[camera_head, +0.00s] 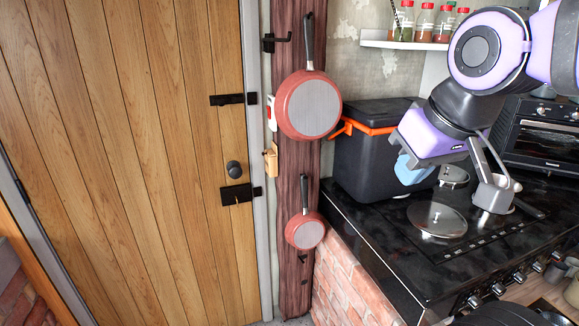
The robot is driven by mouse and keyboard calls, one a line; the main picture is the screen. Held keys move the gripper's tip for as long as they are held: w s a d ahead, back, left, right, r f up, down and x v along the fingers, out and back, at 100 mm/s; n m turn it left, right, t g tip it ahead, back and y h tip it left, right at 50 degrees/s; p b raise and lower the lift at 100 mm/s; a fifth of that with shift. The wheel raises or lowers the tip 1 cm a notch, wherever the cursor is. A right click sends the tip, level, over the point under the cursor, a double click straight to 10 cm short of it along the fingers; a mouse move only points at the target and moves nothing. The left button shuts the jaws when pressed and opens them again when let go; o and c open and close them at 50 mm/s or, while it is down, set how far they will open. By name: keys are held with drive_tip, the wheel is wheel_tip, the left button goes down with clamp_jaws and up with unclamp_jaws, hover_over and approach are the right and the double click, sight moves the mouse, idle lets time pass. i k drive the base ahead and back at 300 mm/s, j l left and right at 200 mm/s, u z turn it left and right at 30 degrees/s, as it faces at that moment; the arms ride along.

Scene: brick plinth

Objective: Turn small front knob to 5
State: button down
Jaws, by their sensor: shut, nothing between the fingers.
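Several small metallic knobs run along the front edge of the black stove (374,221). The nearest knob (474,301) is at the lower left of the row, and another knob (519,277) is farther right. Their markings are too small to read, and I cannot tell which number any knob points to. My purple and black arm reaches in from the upper right.
A black box (363,165) with an orange handle stands behind. A black oven (541,140) stands at the right. Red pans (309,105) hang on the post; a wooden door (130,150) fills the left.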

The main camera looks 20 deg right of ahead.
sight(538, 267)
drive_tip(key=z, duration=1.9)
